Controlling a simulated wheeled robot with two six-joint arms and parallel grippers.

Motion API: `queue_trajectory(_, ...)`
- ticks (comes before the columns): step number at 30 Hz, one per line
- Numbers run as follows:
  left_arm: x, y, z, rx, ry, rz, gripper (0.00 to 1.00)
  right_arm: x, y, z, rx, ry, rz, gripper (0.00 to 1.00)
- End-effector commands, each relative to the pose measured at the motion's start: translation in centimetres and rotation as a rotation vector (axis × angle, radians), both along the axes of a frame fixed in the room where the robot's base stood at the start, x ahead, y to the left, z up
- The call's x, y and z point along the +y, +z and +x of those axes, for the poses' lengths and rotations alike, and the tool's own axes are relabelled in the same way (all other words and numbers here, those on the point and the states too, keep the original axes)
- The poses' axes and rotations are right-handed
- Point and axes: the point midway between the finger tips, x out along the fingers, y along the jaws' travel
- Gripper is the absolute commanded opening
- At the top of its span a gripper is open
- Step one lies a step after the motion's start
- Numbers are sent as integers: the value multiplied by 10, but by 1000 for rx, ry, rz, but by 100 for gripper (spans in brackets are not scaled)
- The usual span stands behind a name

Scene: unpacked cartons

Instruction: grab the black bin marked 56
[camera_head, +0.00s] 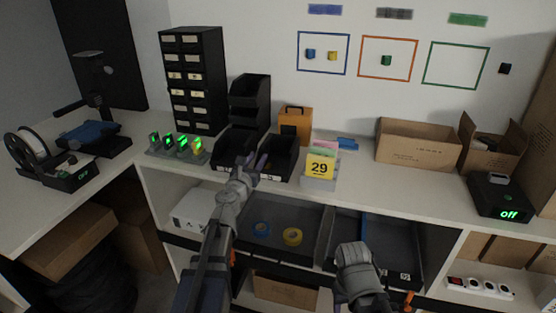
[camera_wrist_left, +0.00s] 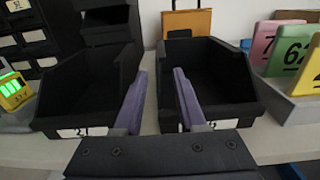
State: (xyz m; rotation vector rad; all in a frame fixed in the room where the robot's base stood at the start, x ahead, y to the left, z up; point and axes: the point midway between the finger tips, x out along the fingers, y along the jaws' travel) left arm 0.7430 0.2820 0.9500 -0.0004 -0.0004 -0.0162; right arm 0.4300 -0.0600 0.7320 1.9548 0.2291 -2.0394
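Two open black bins stand side by side on the white counter: the left bin (camera_head: 232,146) and the right bin (camera_head: 279,160). In the left wrist view, the left bin (camera_wrist_left: 75,95) and the right bin (camera_wrist_left: 225,85) have white front labels partly hidden or too blurred to read; I cannot make out a 56. More black bins (camera_head: 249,90) are stacked behind the left one. My left gripper (camera_head: 250,164) is open and empty. Its purple fingers (camera_wrist_left: 160,75) straddle the gap between the two bins, overlapping their facing sides; contact is unclear. My right arm is low, its fingers hidden.
A black drawer cabinet (camera_head: 193,80) and small green-lit devices (camera_head: 178,144) stand left. An orange box (camera_head: 296,124) is behind the right bin. Numbered cards, the front one yellow 29 (camera_head: 320,167), are to the right. Open cartons (camera_head: 418,145) stand farther right. Drawers with tape rolls (camera_head: 292,237) are below.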

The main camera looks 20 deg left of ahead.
Motion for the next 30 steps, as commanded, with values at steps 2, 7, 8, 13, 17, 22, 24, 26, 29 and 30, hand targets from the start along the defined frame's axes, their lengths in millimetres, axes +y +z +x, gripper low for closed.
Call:
queue_trajectory(2, 2, 0, 14, 0, 0, 0, 40, 0, 0, 0, 0, 0, 0, 56)
queue_trajectory(7, 3, 0, 39, -1, 0, 1, 40, 0, 0, 0, 0, 0, 0, 56)
queue_trajectory(8, 3, 0, 42, -1, 1, 1, 40, 0, 0, 0, 0, 0, 0, 56)
queue_trajectory(13, 2, 0, 44, -1, 1, 1, 40, 0, 0, 0, 0, 0, 0, 56)
queue_trajectory(17, 2, 0, 43, -1, 1, 1, 36, 0, 0, 0, 0, 0, 0, 56)
queue_trajectory(22, 2, 0, 43, -1, 1, 1, 16, 0, 0, 0, 0, 0, 0, 56)
queue_trajectory(24, 2, 0, 43, -1, 1, 0, 8, 0, 0, 0, 0, 0, 0, 56)
queue_trajectory(26, 2, 0, 43, -1, 1, 1, 2, 0, 0, 0, 0, 0, 0, 56)
queue_trajectory(29, 2, 0, 43, -1, 1, 1, 0, 0, 0, 0, 0, 0, 0, 56)
queue_trajectory(30, 2, 0, 43, -1, 1, 0, 0, 0, 0, 0, 0, 0, 0, 56)
